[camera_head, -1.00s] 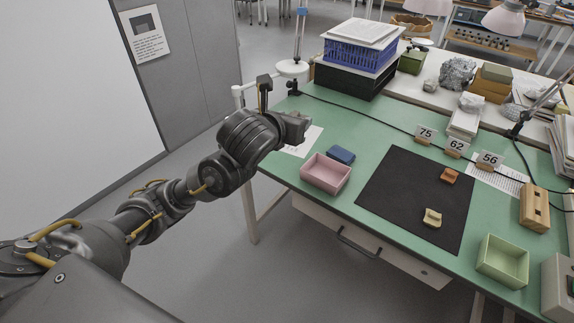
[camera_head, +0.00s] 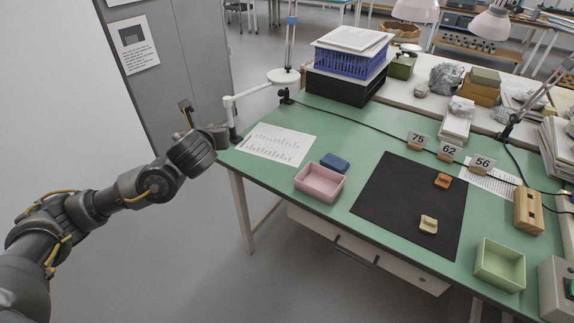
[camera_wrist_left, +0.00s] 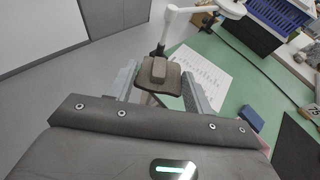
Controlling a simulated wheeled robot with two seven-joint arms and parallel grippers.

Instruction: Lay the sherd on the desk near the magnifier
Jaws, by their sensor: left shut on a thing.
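My left gripper (camera_wrist_left: 160,88) is shut on a grey-brown sherd (camera_wrist_left: 172,80), seen between the two fingers in the left wrist view. In the head view my left gripper (camera_head: 222,136) is at the desk's left edge, beside the printed sheet; the sherd cannot be made out there. The white magnifier (camera_head: 284,76) stands on its jointed arm at the desk's back left, beyond the gripper; it also shows at the top of the wrist view (camera_wrist_left: 231,8). The green desk (camera_head: 330,130) lies to the gripper's right. My right gripper is not in view.
A printed sheet (camera_head: 275,143) lies near the magnifier. A pink tray (camera_head: 320,196), a blue block (camera_head: 335,162) and a black mat (camera_head: 390,215) with an orange piece (camera_head: 442,181) and a cream piece (camera_head: 429,225) lie further right. A blue crate (camera_head: 350,62) stands behind.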

